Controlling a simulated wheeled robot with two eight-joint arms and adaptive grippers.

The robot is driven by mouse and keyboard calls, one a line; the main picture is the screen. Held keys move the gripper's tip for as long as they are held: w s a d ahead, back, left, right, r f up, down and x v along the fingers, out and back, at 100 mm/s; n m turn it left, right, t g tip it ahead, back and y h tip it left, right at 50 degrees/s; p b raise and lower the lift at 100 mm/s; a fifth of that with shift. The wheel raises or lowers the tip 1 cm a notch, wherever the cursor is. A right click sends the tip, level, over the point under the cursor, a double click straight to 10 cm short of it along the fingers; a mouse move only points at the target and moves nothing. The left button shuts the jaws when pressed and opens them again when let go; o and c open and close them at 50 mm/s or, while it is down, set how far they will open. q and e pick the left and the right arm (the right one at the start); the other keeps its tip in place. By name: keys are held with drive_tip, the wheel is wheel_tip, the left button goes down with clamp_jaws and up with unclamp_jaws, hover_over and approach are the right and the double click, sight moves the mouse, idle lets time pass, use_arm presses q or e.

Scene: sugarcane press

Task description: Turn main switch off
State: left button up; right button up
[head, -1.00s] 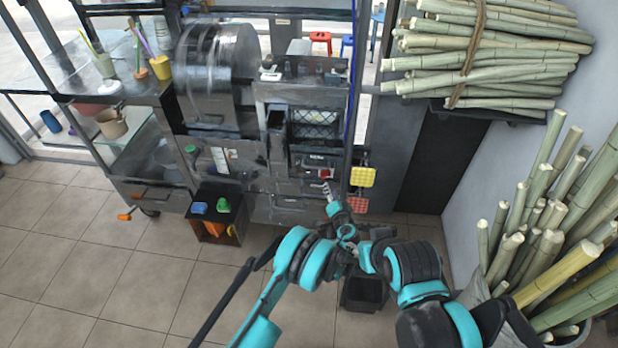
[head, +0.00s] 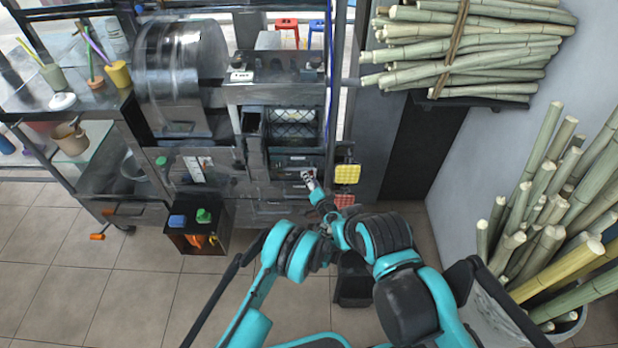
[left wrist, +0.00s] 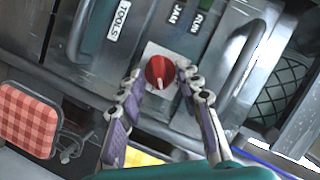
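The main switch (left wrist: 158,73) is a red round knob on a white square plate on the machine's metal front, in the left wrist view. A pale mark on the knob points down and slightly right in that view. My left gripper (left wrist: 161,78) is open, its two fingers apart on either side of the knob's lower part, with nothing held. I cannot tell whether the fingertips touch the knob. In the head view my left gripper (head: 308,180) is at the machine front and mostly covers the switch.
A metal handle (left wrist: 235,65) and a "TOOLS" drawer label (left wrist: 120,20) flank the switch. Yellow (head: 347,174) and red checkered cloths hang at the machine's right. A black crate (head: 196,240) stands on the floor. Sugarcane stalks (head: 475,45) fill the right side.

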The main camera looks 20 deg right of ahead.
use_arm(q)
clamp_jaws()
drive_tip(key=shift+a, duration=0.1)
drive_tip(key=n+h, duration=0.1)
drive_tip(key=n, duration=0.1)
drive_tip(key=n+g+h, duration=0.1)
drive_tip(key=shift+w+a+r+n, duration=0.1)
drive_tip(key=shift+a+r+n, duration=0.1)
drive_tip(key=shift+n, duration=0.2)
drive_tip(key=n+h, duration=0.1)
drive_tip(key=n+g, duration=0.1)
drive_tip(key=n+h, duration=0.1)
drive_tip(key=shift+w+a+n+h, duration=0.1)
drive_tip(key=shift+a+n+h, duration=0.2)
drive_tip(key=shift+n, duration=0.1)
idle(0.3)
drive_tip(key=shift+d, duration=0.1)
unclamp_jaws()
drive_tip(key=shift+f+g, duration=0.1)
drive_tip(key=shift+g, duration=0.2)
